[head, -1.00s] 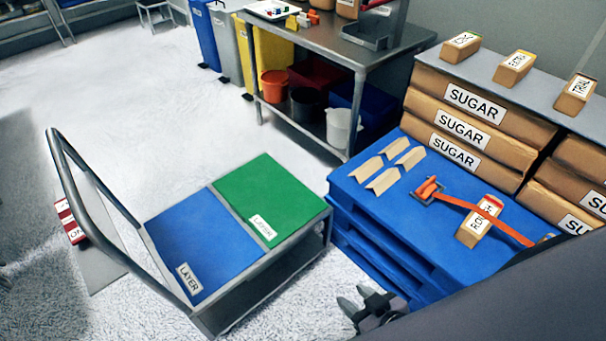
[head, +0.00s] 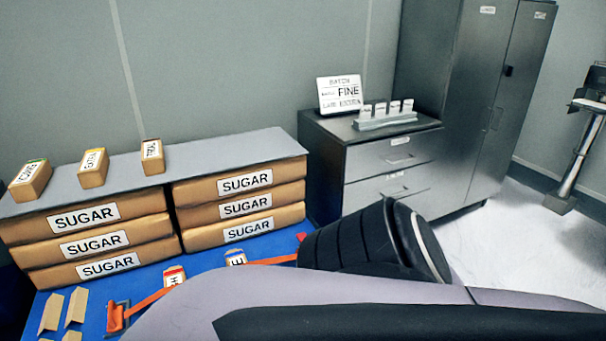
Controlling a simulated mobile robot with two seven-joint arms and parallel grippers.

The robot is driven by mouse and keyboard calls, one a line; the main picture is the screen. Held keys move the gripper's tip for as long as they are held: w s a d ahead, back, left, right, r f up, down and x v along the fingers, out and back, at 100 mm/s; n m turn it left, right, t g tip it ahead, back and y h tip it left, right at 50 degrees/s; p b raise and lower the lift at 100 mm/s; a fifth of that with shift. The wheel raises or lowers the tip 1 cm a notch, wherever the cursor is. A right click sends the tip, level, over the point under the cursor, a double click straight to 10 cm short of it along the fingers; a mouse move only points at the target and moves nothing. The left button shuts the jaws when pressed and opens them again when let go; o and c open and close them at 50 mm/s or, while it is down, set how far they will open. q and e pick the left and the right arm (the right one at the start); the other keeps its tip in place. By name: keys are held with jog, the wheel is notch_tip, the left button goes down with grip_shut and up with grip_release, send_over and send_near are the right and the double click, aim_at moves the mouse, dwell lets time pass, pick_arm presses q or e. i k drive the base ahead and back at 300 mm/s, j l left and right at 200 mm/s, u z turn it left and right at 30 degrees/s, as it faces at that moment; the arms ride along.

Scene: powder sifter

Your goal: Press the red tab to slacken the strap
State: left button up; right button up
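An orange-red strap (head: 268,261) runs across the blue pallet top. A red-orange tab (head: 115,317) with a dark metal buckle shows at the strap's left end, near the bottom edge of the head view. A small red piece (head: 301,237) shows at the far right end. My large arm link covers the lower middle and hides part of the strap and pallet. Neither gripper is in view.
Stacked sugar sacks (head: 84,244) stand on the blue pallet (head: 55,277), with a grey board (head: 225,153) and small cartons on top. Tan corner pieces (head: 50,313) lie at left. A drawer cabinet (head: 395,165) stands behind right.

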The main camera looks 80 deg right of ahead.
aim_at(301, 236)
jog(key=z, duration=2.7)
jog(key=i+l, duration=0.25)
jog(key=i, duration=0.15)
jog(key=i+l+z, duration=0.1)
jog(key=i+l, duration=0.15)
jog(key=i, duration=0.2)
jog(key=i+l, duration=0.25)
jog(key=i, duration=0.2)
jog(key=i+l, duration=0.2)
jog(key=i, duration=0.2)
jog(key=l+z, duration=0.05)
